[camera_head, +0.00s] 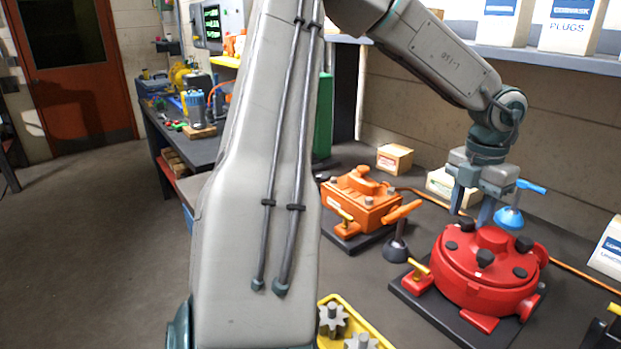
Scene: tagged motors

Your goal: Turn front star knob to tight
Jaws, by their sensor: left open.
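A round red motor housing (470,275) stands on a dark base plate at the right of the bench. Several black knobs sit on its top. The frontmost raised one (485,259) is probably the front star knob; its star shape and its setting are too small to read. My left gripper (472,207) is open and points down just above the back left of the red housing, behind that knob and apart from it. Nothing shows between its fingers. My right gripper is not in view.
A blue-handled piece (510,217) stands close to the right of my left gripper. A yellow tray (376,339) holds grey gears. A shelf (560,60) hangs above.

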